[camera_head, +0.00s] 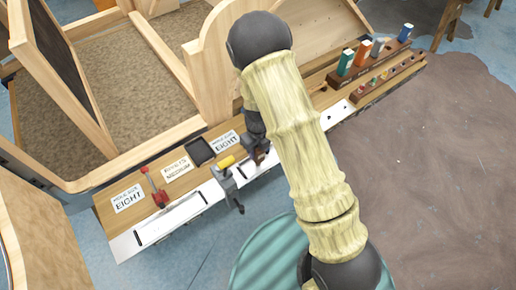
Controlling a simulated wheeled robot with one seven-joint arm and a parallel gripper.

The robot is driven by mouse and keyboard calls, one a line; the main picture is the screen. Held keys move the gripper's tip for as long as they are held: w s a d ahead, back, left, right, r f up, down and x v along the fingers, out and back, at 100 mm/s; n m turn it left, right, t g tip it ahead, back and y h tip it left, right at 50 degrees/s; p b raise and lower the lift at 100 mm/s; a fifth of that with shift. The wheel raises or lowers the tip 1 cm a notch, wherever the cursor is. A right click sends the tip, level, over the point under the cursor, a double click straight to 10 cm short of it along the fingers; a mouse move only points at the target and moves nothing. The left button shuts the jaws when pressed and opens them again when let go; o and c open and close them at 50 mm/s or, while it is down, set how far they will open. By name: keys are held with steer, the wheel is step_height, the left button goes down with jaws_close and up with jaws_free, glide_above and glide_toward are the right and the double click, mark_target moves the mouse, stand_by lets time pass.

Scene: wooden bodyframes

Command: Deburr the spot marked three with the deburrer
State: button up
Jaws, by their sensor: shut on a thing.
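My gripper (260,149) is beside the wooden bench strip, just right of the right-hand label card, partly hidden behind my arm. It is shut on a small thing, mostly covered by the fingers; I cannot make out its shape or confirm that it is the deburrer. A grey tool with a yellow handle (227,163) sits on the strip's front edge, just left of my gripper. I cannot find a readable mark three; small dark dots show on the white plate (335,114) right of my arm.
A rack (392,52) with coloured blocks stands top right. A tall wooden frame (60,70) rises at left. Brown floor at right is clear.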

stand_by(0.3)
steer(key=n, duration=0.6)
steer(key=shift+f, duration=0.15)
steer(key=shift+s+m+p, duration=0.1)
steer(key=shift+m+p, duration=0.5)
steer(key=shift+p, duration=0.05)
steer(key=m+p, duration=0.2)
steer(key=m, duration=0.1)
steer(key=shift+m, duration=0.3)
steer(key=m+p, duration=0.3)
steer(key=m, duration=0.1)
steer(key=shift+m, duration=0.5)
steer(key=shift+r+p, duration=0.35)
steer(key=shift+p, duration=0.35)
steer(key=shift+r+p, duration=0.3)
